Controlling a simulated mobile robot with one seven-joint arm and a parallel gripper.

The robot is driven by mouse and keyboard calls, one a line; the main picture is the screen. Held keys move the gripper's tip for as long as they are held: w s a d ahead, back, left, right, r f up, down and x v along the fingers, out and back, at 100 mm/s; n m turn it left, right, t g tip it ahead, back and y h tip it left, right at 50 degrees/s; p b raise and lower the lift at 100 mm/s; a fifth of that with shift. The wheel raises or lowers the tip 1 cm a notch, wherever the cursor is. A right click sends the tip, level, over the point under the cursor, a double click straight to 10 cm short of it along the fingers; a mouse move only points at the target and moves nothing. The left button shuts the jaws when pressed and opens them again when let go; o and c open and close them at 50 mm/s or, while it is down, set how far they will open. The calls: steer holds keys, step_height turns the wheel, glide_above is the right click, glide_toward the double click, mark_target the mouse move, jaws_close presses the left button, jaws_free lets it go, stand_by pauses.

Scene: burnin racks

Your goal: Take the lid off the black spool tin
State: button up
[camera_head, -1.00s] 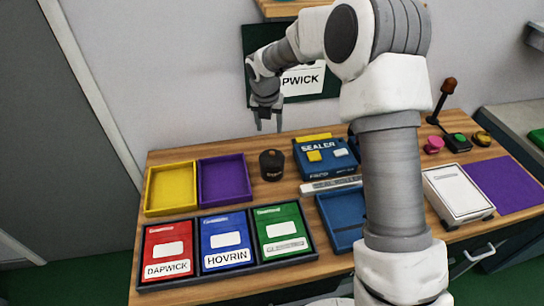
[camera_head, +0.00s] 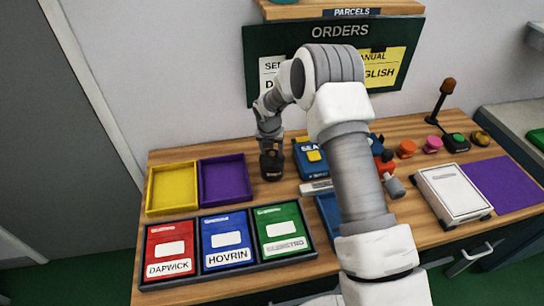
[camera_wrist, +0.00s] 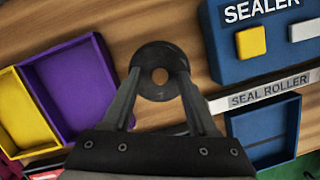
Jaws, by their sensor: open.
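The black spool tin (camera_head: 271,172) stands on the wooden table between the purple tray and the blue sealer. In the wrist view it shows from above as a dark round top (camera_wrist: 160,58) with a tan centre. My gripper (camera_head: 271,146) is right above the tin, pointing down. In the wrist view my gripper (camera_wrist: 160,78) is open, with one finger at each side of the round top. I cannot tell whether the fingers touch it. The seam between lid and tin is not clear to see.
The purple tray (camera_head: 246,181) and yellow tray (camera_head: 150,190) lie left of the tin. The blue sealer (camera_head: 309,172) stands close on its right, with the seal roller strip (camera_wrist: 270,90) nearby. Red, blue and green packets lie in a dark holder (camera_head: 228,270) in front.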

steer(key=shift+f, duration=0.15)
jaws_close()
stand_by(0.5)
